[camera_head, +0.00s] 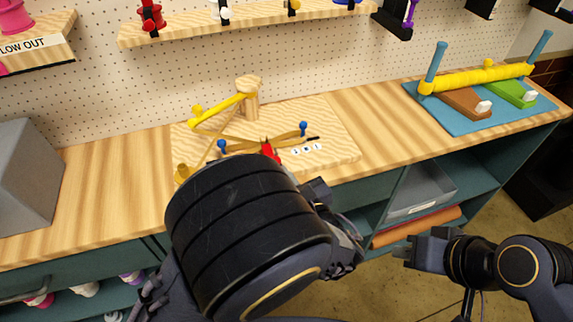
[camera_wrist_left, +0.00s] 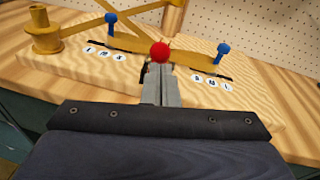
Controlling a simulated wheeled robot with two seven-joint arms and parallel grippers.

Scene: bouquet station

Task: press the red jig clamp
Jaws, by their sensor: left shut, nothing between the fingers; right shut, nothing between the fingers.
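The red jig clamp (camera_head: 268,150) stands on the pale wooden jig board (camera_head: 340,148), at the board's front middle. In the left wrist view its round red knob (camera_wrist_left: 160,52) shows right at the tips of my left gripper (camera_wrist_left: 161,76). That gripper is shut and empty; I cannot tell whether its tips touch the knob. The lower part of the clamp is hidden behind the fingers. In the head view my left arm hides these fingers. My right gripper (camera_head: 408,255) is shut and empty, low at the right, in front of the bench and away from the clamp.
Blue pegs (camera_head: 303,129), crossed yellow-brown bars (camera_head: 240,143) and a wooden post (camera_head: 249,100) surround the clamp. A grey box (camera_head: 28,178) stands at the left. A blue mat (camera_head: 470,122) with a yellow roller (camera_head: 475,78) lies at the right. The bench between is clear.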

